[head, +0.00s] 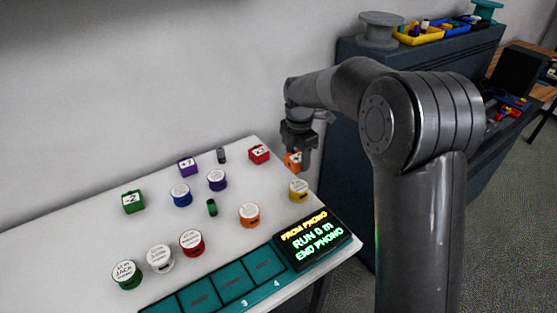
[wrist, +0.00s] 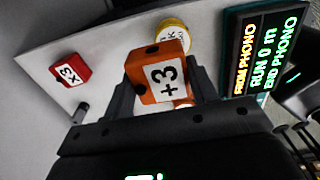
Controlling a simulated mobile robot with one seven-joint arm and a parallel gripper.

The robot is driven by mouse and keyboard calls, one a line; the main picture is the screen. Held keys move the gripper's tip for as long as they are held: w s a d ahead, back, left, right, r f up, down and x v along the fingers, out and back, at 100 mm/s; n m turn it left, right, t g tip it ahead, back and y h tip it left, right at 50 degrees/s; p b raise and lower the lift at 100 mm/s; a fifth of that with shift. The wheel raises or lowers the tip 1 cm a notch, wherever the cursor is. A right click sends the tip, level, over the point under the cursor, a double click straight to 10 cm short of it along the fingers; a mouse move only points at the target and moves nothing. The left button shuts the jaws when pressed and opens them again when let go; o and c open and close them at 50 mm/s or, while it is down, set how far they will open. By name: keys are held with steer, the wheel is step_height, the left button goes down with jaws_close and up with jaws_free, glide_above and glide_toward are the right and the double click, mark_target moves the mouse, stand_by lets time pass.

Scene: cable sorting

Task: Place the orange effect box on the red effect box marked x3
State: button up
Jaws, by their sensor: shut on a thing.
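The orange effect box (wrist: 158,72), marked +3, is held between the fingers of my gripper (wrist: 162,88) in the wrist view. In the head view the orange box (head: 292,160) shows at the far right of the white table, partly hidden by my gripper (head: 298,158). Its height above the table is hard to tell. The red effect box (head: 259,154) stands on the table just left of my gripper. In the wrist view the red box (wrist: 70,70) lies to the left, marked x3, apart from the orange box with nothing on it.
A yellow spool (head: 298,189) stands close to my gripper, with an orange spool (head: 249,214) nearer. A small dark cylinder (head: 221,156) is left of the red box. Purple (head: 188,166) and green (head: 134,201) boxes stand farther left. A lit display (head: 317,239) is at the right front.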

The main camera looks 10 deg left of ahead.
steer(key=shift+w+r, duration=0.25)
steer(key=shift+w, duration=0.15)
steer(key=w+a+r, duration=0.2)
steer(key=w, duration=0.4)
steer(key=w+a+r, duration=0.2)
steer(key=w, duration=0.3)
glide_above(259, 150)
step_height(259, 150, down, 7)
steer(key=shift+s+r, duration=0.1)
steer(key=shift+f, duration=2.1)
steer(key=o, duration=1)
steer(key=shift+f, duration=0.15)
steer(key=shift+o, duration=0.2)
